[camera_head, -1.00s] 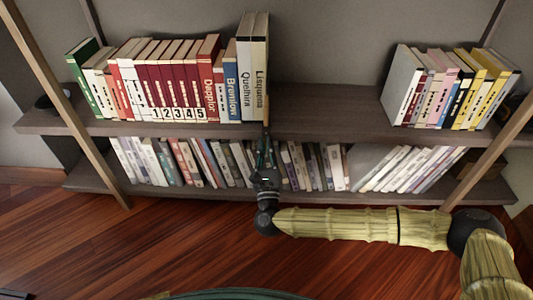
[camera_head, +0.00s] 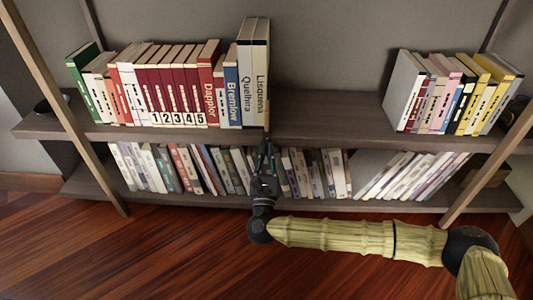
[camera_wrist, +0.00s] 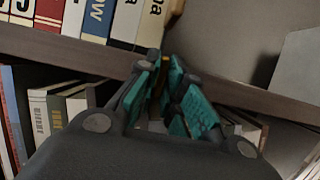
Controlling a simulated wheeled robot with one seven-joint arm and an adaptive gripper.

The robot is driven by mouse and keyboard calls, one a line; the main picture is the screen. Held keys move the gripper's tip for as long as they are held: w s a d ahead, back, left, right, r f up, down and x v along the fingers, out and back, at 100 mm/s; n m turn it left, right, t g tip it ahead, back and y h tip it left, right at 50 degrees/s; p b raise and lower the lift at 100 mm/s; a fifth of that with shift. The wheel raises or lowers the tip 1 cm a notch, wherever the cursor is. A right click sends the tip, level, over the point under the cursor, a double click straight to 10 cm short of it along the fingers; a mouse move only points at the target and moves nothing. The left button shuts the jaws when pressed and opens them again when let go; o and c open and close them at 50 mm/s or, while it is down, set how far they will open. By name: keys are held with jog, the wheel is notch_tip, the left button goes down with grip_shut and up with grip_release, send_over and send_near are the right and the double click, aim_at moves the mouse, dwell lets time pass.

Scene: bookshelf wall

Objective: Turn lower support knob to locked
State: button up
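My gripper (camera_head: 266,146) is at the front edge of the upper shelf (camera_head: 325,125), just below the tall book "Lisquena" (camera_head: 261,80). In the wrist view the teal fingers (camera_wrist: 164,62) point up at the shelf edge, with their tips close together and a narrow gap between them. A thin brown-yellow strip shows in that gap; I cannot tell whether the fingers touch it. A narrow tan upright piece (camera_head: 268,108) stands beside the right side of "Lisquena". I cannot make out a knob or any lock marking; the fingers may hide it.
A row of books (camera_head: 170,85) fills the upper shelf's left part, and another group (camera_head: 440,95) stands at its right. The lower shelf (camera_head: 230,198) holds several books behind and beside my gripper. Slanted wooden posts (camera_head: 65,105) stand at both sides. The upper shelf's middle is bare.

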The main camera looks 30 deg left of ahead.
jog(key=o, duration=0.4)
jog(key=v, duration=1.2)
jog(key=shift+s, duration=0.1)
